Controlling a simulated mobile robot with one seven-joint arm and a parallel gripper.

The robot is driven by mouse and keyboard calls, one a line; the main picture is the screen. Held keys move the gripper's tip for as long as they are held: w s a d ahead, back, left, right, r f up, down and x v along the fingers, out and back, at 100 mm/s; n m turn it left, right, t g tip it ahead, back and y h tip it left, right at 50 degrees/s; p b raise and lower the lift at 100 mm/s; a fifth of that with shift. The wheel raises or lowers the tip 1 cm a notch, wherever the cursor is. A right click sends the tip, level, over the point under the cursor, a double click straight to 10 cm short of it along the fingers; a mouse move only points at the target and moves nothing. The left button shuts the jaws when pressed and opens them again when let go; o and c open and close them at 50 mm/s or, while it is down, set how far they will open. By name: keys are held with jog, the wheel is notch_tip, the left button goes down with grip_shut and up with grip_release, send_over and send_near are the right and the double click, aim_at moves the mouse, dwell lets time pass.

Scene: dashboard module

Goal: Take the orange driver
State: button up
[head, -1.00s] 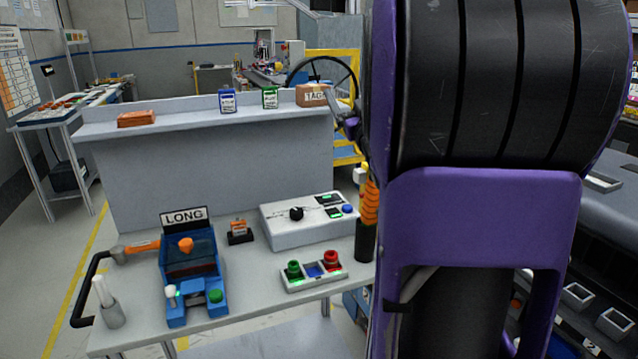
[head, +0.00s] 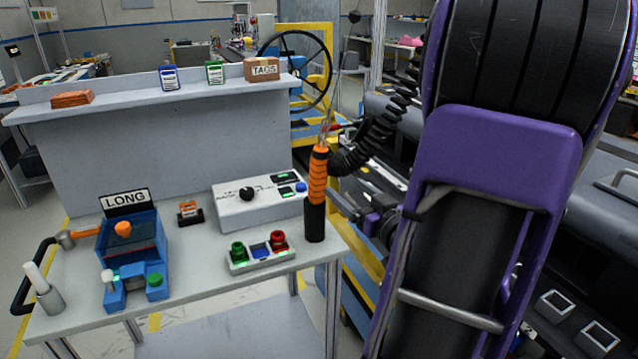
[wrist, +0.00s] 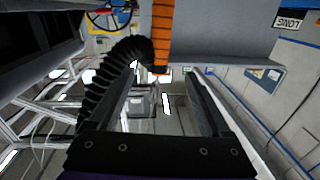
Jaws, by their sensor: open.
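The orange driver (head: 318,178) hangs upright by the bench's right front corner, with a ribbed orange grip and a black lower end. A black coiled cable (head: 385,125) runs up and right behind it. My gripper (head: 336,204) is open and empty, just right of the driver in the head view, at about the height where orange meets black. In the wrist view, which looks upside down, the orange grip (wrist: 162,35) comes in from the top, ahead of my two spread fingers (wrist: 160,80). I see no contact; the exact gap is unclear.
The bench (head: 200,290) holds a blue fixture (head: 134,255) marked LONG, a grey knob box (head: 262,203) and a button box (head: 260,252) close left of the driver. A shelf (head: 130,108) behind carries a TAGS box (head: 263,69). A handwheel (head: 297,72) stands beyond.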

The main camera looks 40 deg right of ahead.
aim_at(322, 169)
jog(key=w, duration=0.3)
jog(key=w+d, duration=0.1)
jog(key=w, duration=0.7)
jog(key=shift+d, duration=0.3)
jog(key=w, duration=0.3)
jog(key=w+f, duration=0.1)
jog(key=shift+w+d+b, duration=0.25)
jog(key=shift+d+b, duration=0.1)
jog(key=shift+d, duration=0.05)
jog(key=shift+w+d+r, duration=0.1)
jog(key=shift+w, duration=0.5)
grip_shut()
